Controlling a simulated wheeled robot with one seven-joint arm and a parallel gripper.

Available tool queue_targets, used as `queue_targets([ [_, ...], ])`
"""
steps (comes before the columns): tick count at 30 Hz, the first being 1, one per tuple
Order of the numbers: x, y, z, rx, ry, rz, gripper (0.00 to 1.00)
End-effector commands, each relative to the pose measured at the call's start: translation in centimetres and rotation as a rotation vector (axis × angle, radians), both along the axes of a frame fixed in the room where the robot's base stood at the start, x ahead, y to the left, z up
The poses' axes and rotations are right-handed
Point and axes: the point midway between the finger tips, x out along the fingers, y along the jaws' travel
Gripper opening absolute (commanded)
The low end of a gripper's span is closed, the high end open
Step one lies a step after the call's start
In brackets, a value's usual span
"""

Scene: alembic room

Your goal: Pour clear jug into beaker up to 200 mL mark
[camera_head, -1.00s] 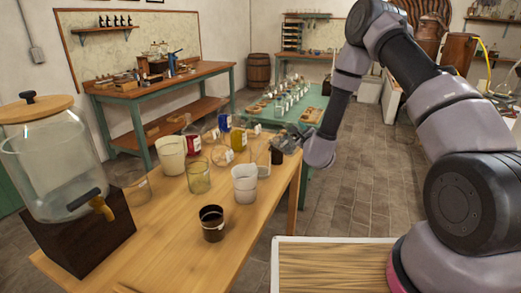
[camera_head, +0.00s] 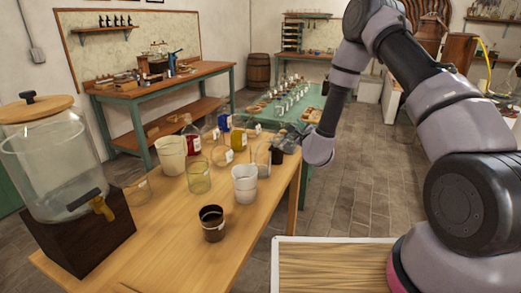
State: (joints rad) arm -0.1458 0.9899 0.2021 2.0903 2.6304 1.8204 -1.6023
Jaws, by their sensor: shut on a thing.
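My gripper (camera_head: 287,141) is at the right edge of the wooden table, shut on what looks like the clear jug (camera_head: 263,159). The jug looks upright; its contents, and whether it touches the table, I cannot tell. A dark object (camera_head: 277,156) shows just under the gripper. Several vessels stand to the left: a clear glass beaker (camera_head: 222,156), a yellowish glass vessel (camera_head: 199,178) and a clear glass vessel (camera_head: 139,192) beside the dispenser. I cannot tell which is the task's beaker, and no 200 mL mark is readable.
A white jug (camera_head: 171,156), a whitish cup (camera_head: 244,184) and a dark cup (camera_head: 212,224) stand on the table. Red (camera_head: 192,139), blue (camera_head: 224,122) and yellow (camera_head: 238,139) containers stand behind. A large dispenser (camera_head: 52,160) fills the left.

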Motion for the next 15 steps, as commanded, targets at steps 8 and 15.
queue_targets([
  [8, 0.0, 0.19, 0.44, -0.022, -0.007, 0.0, 0.0],
  [15, -0.03, 0.35, 0.7, -0.041, -0.01, 0.0, 0.0],
])
